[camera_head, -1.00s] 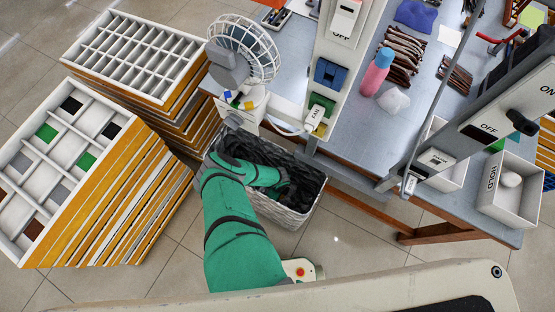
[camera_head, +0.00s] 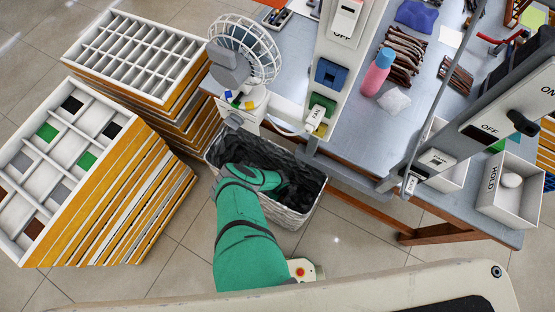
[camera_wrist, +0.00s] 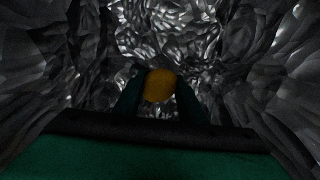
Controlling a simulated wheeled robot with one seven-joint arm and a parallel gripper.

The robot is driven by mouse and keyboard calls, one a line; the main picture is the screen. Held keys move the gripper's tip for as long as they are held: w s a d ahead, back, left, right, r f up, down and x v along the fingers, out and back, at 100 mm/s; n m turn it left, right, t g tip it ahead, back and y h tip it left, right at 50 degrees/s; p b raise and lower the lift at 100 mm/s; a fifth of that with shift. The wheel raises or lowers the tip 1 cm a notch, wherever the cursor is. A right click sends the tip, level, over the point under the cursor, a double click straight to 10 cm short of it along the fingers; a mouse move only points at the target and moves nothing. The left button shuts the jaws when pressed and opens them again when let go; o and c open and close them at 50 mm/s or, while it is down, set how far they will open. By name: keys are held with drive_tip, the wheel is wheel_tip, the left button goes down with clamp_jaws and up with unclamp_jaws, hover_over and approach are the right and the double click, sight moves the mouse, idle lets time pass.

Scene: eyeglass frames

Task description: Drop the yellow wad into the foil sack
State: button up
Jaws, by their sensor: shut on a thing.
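The foil sack (camera_head: 240,148) is a silver bin-like container with a crumpled dark lining, standing on the floor beside the table. My gripper (camera_wrist: 160,90) is down inside it, with crinkled foil walls (camera_wrist: 60,75) around it in the wrist view. The yellow wad (camera_wrist: 160,85) shows as a dim orange-yellow ball between my two fingers, which are shut on it. Foil shows beyond the wad; I cannot tell how far off the bottom is. In the head view my green-sleeved arm enters the sack, and the fingers and wad are hidden there.
Stacked compartment trays (camera_head: 90,190) stand close on the left. A fan (camera_head: 238,60) sits on the table corner above the sack. The table (camera_head: 350,140) and its upright post border the sack on the right. Open floor (camera_head: 345,235) lies to the lower right.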

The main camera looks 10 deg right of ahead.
drive_tip(key=o, duration=1)
drive_tip(key=shift+f, duration=0.1)
wheel_tip(320, 180, up, 13)
drive_tip(key=shift+a+r, duration=0.1)
drive_tip(key=shift+r, duration=0.1)
idle(0.5)
